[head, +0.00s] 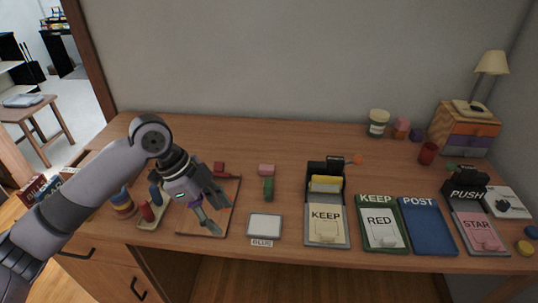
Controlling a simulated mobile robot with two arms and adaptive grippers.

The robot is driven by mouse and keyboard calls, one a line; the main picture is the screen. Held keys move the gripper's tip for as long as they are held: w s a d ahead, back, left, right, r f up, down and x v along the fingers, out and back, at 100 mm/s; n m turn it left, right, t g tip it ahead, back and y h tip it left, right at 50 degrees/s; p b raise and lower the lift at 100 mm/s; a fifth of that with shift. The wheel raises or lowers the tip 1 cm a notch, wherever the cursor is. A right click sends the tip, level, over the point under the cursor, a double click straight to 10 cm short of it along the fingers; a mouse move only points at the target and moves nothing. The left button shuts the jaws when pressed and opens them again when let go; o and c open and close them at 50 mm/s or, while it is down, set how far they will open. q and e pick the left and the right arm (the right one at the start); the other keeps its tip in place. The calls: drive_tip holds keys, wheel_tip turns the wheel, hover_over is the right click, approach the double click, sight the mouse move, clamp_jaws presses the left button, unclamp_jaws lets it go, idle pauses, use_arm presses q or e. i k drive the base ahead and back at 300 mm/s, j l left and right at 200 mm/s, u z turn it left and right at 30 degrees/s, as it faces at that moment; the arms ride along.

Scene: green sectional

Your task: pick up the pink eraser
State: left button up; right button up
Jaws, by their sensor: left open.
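A small pink block that looks like the eraser (266,170) lies on the wooden desk, just behind a green block (268,188). My left gripper (217,210) is open, with nothing seen between its fingers. It is over the thin board (188,232) on the left part of the desk, left of the pink block, nearer the front edge and apart from it. My right gripper does not show.
A red block (219,168) lies by the board's back edge. Card holders (327,235) and a blue POST folder (428,226) stand to the right. The desk behind the pink block is clear.

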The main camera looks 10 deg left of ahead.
sight(263, 169)
drive_tip(key=i, duration=1.15)
